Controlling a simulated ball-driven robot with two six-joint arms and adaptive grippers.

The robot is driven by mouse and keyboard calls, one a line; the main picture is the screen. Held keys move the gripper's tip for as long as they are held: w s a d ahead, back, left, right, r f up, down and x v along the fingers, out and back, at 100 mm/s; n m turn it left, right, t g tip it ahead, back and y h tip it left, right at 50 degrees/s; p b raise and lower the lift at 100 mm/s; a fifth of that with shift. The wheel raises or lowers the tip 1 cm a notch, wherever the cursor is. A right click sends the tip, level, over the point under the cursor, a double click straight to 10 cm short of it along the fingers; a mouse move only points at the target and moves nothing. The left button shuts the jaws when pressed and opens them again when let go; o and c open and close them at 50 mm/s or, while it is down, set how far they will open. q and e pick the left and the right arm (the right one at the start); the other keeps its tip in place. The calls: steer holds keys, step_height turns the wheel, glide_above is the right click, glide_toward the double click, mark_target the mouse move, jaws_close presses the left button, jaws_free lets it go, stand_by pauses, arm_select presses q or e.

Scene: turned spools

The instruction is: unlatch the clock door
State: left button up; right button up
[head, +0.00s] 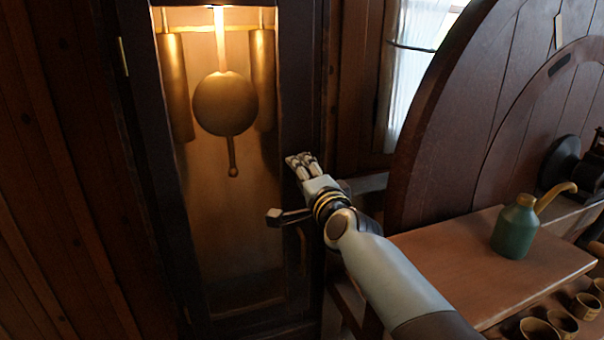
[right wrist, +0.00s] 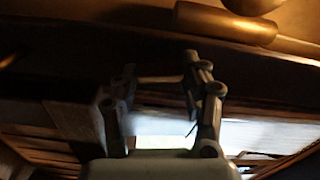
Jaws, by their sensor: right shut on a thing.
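The tall clock's door (head: 298,75) has a dark wooden frame around a lit pane and looks shut. Behind the pane hang a round brass pendulum (head: 224,103) and brass weights (head: 174,85). My right gripper (head: 301,161) is at the door's right frame, below the pendulum's level. In the right wrist view my right gripper (right wrist: 160,78) is shut on a thin pale bar, which I take to be the door latch (right wrist: 160,79). The fingers mostly hide the latch in the head view. My left gripper is not in view.
A brass hinge (head: 123,56) is on the left side of the clock. A large round wooden wheel (head: 440,130) stands at the right, behind a wooden bench (head: 440,250) bearing a green oil can (head: 515,230). Several small cups (head: 562,322) sit below the bench top.

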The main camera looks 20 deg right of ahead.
steer(key=shift+f+m, duration=0.1)
steer(key=shift+m, duration=1)
steer(key=o, duration=1.2)
steer(key=shift+c, duration=0.2)
steer(key=s, duration=1.2)
steer(key=shift+d, duration=0.2)
